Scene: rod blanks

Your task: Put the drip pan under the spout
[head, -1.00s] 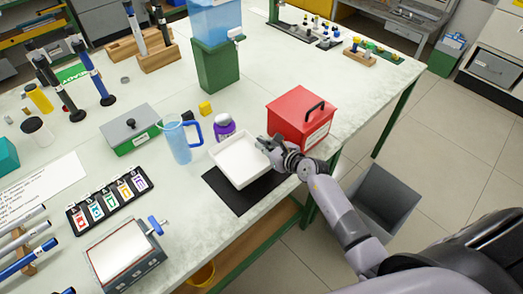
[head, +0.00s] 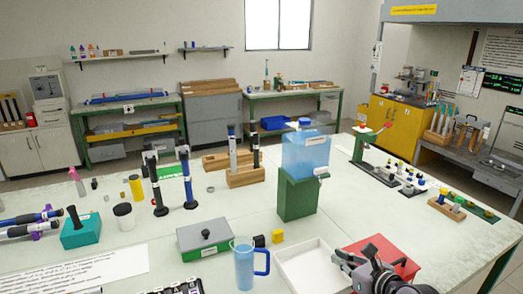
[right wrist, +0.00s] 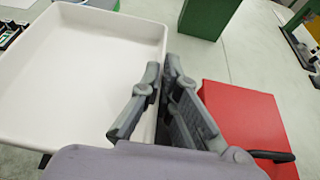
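The drip pan is a shallow white rectangular tray (head: 305,268) at the bottom of the head view; it also fills the left of the right wrist view (right wrist: 80,75). My right gripper (head: 347,262) is at its right side. In the right wrist view its fingers (right wrist: 161,72) are close together on either side of the pan's right wall, shut on it. Whether the pan is clear of the table cannot be told. The spout (head: 323,172) is a small white tap low on the blue water tank (head: 305,150), on a green stand (head: 298,200) behind the pan. My left gripper is not in view.
A red box (head: 390,250) stands right beside my right gripper. The tabletop right of the stand (head: 350,207) is clear.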

